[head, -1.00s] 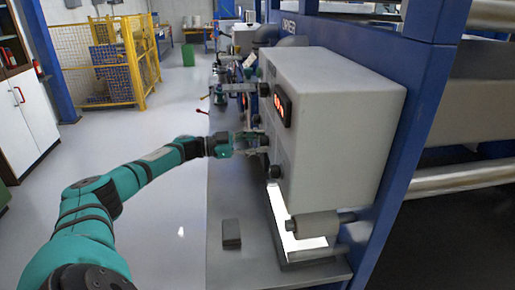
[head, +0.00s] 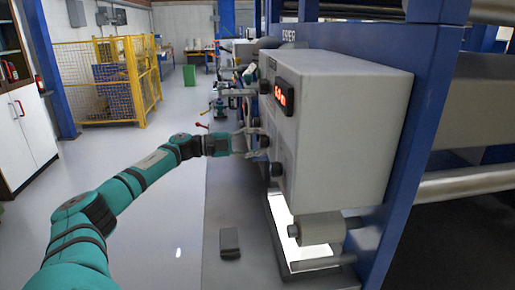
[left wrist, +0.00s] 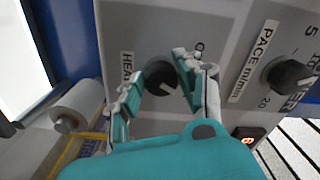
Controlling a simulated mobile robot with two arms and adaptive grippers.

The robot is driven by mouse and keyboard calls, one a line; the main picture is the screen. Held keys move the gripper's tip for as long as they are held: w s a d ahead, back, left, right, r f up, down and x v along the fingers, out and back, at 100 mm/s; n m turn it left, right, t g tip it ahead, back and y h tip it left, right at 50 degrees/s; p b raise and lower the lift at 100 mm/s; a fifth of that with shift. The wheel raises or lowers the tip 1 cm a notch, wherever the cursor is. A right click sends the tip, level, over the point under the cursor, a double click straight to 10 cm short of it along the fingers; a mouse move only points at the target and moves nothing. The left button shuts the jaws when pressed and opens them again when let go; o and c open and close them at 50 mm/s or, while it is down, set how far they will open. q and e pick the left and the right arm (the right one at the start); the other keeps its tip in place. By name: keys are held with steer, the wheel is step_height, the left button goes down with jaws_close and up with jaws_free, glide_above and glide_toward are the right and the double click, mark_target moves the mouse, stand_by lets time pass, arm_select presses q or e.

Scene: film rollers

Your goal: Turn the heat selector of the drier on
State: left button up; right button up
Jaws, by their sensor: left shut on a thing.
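The drier is a grey box (head: 345,125) with black knobs on its left-facing panel. My right gripper is not in view.
A second knob (left wrist: 285,75) labelled "PACE m/min" sits to the right in the wrist view. A red digital display (head: 284,96) is on the panel. A roller (head: 318,229) is below the box. A small dark block (head: 230,242) lies on the grey surface.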

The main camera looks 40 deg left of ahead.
arm_select(q)
steer(key=shift+m, duration=0.3)
steer(key=o, duration=1.1)
steer(key=shift+o, duration=0.2)
steer(key=v, duration=1.2)
steer(key=shift+s, duration=0.1)
